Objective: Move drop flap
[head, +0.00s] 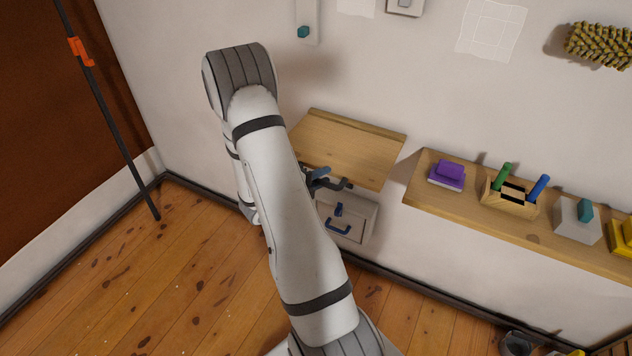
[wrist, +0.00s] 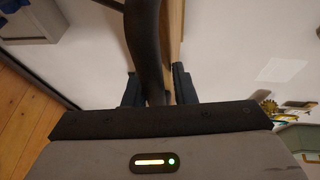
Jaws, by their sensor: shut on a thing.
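The drop flap (head: 350,148) is a light wooden board on the wall, joined to a narrow wooden strip along its back edge. It stands out from the wall, seemingly near level. My gripper (head: 322,181) is at its front edge, partly hidden by my arm. In the wrist view, the flap's wooden edge (wrist: 175,35) and a dark curved piece (wrist: 146,45) run between the two fingers of my gripper (wrist: 157,86). The gripper is shut on the flap; whether it holds the board or the dark piece is hard to tell.
Below the flap is a grey wall box (head: 352,214) with a blue handle. To the right, a wooden shelf (head: 470,213) holds a purple block (head: 447,175), a tool holder (head: 510,197) and a grey box (head: 577,220). A dark pole (head: 115,125) leans at left. Floor at left is clear.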

